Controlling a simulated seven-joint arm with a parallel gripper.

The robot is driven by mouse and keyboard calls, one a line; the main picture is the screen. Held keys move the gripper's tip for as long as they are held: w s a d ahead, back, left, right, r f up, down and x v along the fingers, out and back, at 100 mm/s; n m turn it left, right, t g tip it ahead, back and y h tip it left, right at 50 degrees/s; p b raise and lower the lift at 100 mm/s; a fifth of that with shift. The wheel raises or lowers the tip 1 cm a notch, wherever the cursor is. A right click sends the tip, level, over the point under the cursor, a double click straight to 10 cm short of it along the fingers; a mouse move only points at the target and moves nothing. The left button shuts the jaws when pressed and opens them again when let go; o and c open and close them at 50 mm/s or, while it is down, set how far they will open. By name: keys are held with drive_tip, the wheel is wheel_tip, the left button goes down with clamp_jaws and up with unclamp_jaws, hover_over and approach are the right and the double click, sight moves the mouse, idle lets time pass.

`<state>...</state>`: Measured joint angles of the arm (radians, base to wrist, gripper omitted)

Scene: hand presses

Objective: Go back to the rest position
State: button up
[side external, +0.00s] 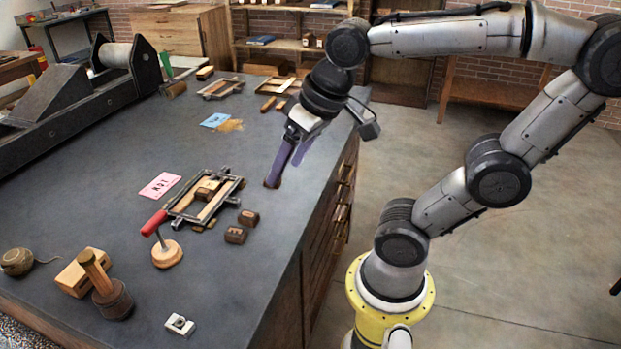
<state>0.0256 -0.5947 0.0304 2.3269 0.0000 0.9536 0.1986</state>
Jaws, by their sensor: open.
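My gripper (285,172) hangs from the bent arm above the right part of the dark bench top (130,165), with its purple fingers pointing down and apart. It is open, and nothing shows between the fingers. One fingertip appears close to the bench surface; I cannot tell whether it touches. The nearer press frame (236,188), a metal frame with wooden strips and a small block (208,187) inside, lies to the left of and nearer than my gripper. Two dark wooden blocks (248,218) (235,234) lie beside it.
A red-handled tool (166,252), pink card (160,186), mallet (112,302), wooden box (75,276) and twine ball (17,262) occupy the near bench. A blue card (215,120) and another frame (221,88) lie farther back. A large roller press (60,95) stands left. Open floor lies right.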

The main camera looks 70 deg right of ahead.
drive_tip(key=s+n, duration=0.1)
drive_tip(key=s+f, duration=0.1)
drive_tip(key=s+f+n, duration=0.1)
drive_tip(key=s, duration=0.1)
drive_tip(key=shift+a+f+n+t, duration=0.25)
drive_tip(key=shift+n+t, duration=0.05)
drive_tip(key=shift+t, duration=0.1)
